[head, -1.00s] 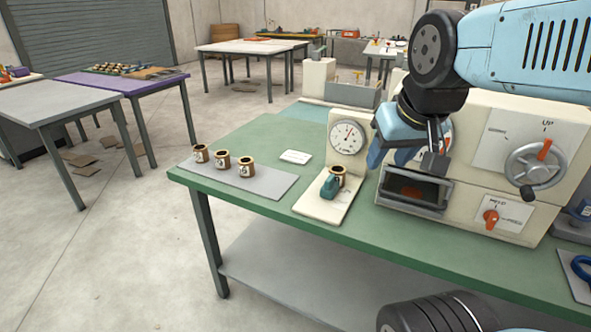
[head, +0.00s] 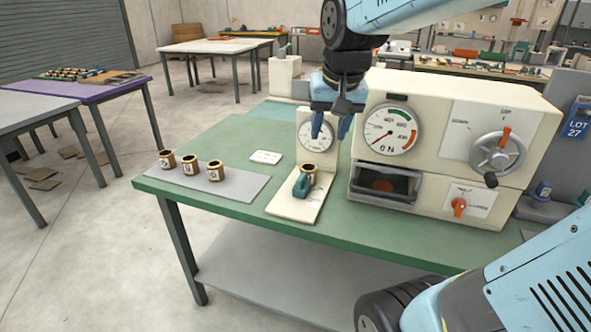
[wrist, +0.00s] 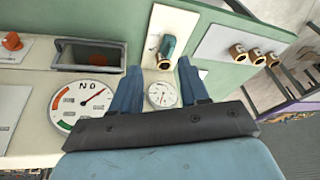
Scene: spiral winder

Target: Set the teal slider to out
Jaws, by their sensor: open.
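The teal slider (head: 301,185) sits on a cream plate (head: 290,208) on the green bench, just in front of a brass ring (head: 309,171). Behind them stands an upright panel with a small dial (head: 317,137). My gripper (head: 330,125) points down above the plate, in front of the dial panel, clear of the slider. In the wrist view its blue fingers (wrist: 156,85) are apart with nothing between them, and the teal slider (wrist: 168,46) shows beyond them. Any marks for the slider's positions are too small to read.
A cream machine (head: 455,130) with a large dial, crank wheel and orange knob stands right of the plate. Its dark opening (head: 385,184) faces front. A grey mat (head: 215,185) with brass rings and a white card (head: 265,157) lie left. The green top's left front is clear.

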